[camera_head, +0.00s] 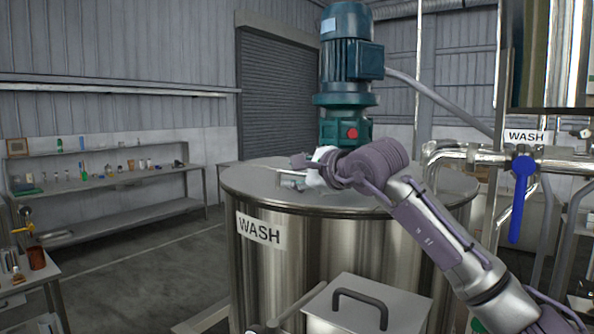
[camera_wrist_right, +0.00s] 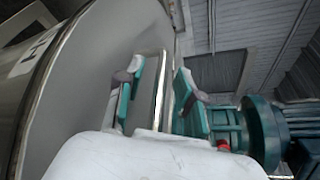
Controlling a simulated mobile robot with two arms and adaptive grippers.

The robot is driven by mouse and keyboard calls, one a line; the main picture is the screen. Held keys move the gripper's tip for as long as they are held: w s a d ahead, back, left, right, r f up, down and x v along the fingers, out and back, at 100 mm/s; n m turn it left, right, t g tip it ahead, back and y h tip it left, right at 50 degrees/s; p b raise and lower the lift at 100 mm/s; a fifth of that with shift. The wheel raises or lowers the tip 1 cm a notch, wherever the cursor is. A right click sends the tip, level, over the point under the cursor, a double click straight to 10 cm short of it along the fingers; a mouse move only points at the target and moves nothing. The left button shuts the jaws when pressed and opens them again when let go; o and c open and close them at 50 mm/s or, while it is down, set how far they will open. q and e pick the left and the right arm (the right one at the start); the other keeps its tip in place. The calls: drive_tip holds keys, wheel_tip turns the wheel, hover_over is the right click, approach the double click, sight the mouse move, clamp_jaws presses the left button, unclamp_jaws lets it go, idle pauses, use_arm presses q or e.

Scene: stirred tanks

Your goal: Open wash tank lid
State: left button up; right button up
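The wash tank (camera_head: 300,255) is a large steel cylinder with a WASH label on its front. Its flat lid (camera_head: 245,180) lies closed on top. A thin metal handle (camera_wrist_right: 160,90) stands up from the lid in the right wrist view. My right gripper (camera_head: 297,170) is over the lid, left of the green motor's base. In the right wrist view, my right gripper (camera_wrist_right: 157,100) has its teal-padded fingers apart, one on each side of the handle, with gaps visible. In the head view my right wrist partly hides the handle. I cannot make out my left gripper.
A green stirrer motor (camera_head: 345,60) rises at the tank's back. Pipes with a blue valve lever (camera_head: 521,190) stand on the right. A box with a dark handle (camera_head: 370,305) is in front of the tank. A shelf with bottles (camera_head: 100,180) stands at left beyond clear floor.

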clamp_jaws()
drive_tip(key=shift+s+r, duration=0.1)
idle(0.3)
